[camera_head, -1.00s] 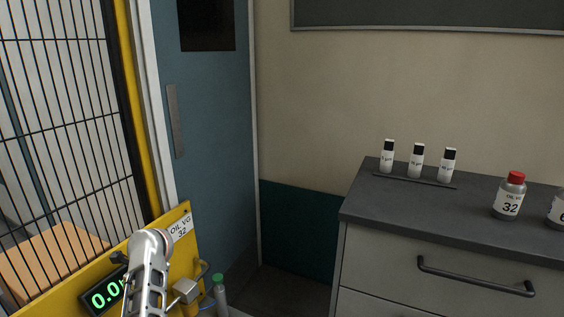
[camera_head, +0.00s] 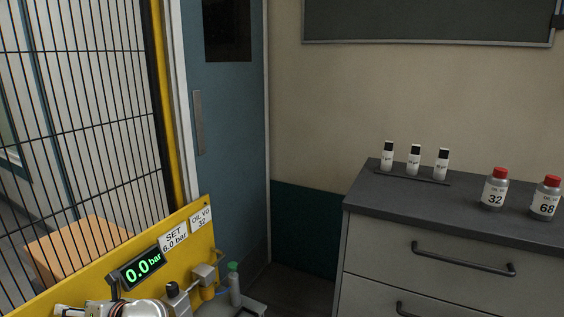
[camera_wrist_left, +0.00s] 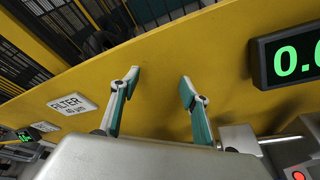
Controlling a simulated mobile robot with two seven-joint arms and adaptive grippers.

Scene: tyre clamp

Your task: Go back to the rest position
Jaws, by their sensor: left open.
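My left gripper shows in the left wrist view (camera_wrist_left: 159,83), with its two teal and grey fingers spread apart and nothing between them. The fingers point at a plain stretch of the yellow panel (camera_wrist_left: 150,65); whether they touch it I cannot tell. In the head view only silver parts of my left arm show at the bottom left edge, below the display, and the fingers are hidden. My right gripper is in neither view.
The yellow panel (camera_head: 70,282) carries a green display (camera_head: 142,268) reading 0.0 bar and a SET 6.0 bar label (camera_head: 173,236). A mesh guard (camera_head: 80,120) stands behind. Right, a grey cabinet (camera_head: 400,245) holds three vials (camera_head: 414,159) and red-capped bottles 32 (camera_head: 495,190) and 68 (camera_head: 545,198).

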